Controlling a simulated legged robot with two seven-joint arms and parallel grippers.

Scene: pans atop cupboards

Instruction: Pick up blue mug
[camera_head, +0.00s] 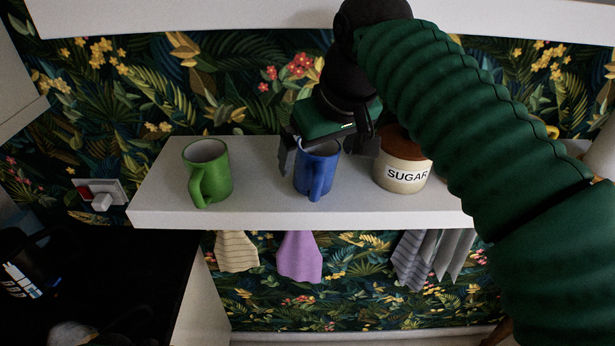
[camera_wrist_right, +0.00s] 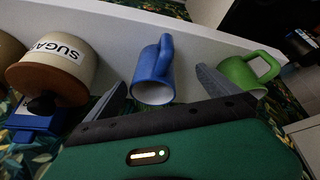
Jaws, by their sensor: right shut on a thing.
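The blue mug (camera_head: 315,176) stands upright on the white shelf, between a green mug and a sugar jar, with its handle facing the front edge. The gripper body hides part of the mug's rim. In the right wrist view the blue mug (camera_wrist_right: 153,75) lies between the two fingers of my right gripper (camera_wrist_right: 162,82). My left gripper is not in view.
The green mug (camera_head: 208,172) stands left of the blue one. The sugar jar (camera_head: 403,165) stands close to its right. The white shelf (camera_head: 262,215) has cloths hanging beneath it. A patterned wall is behind, and a higher white ledge (camera_head: 200,17) runs above.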

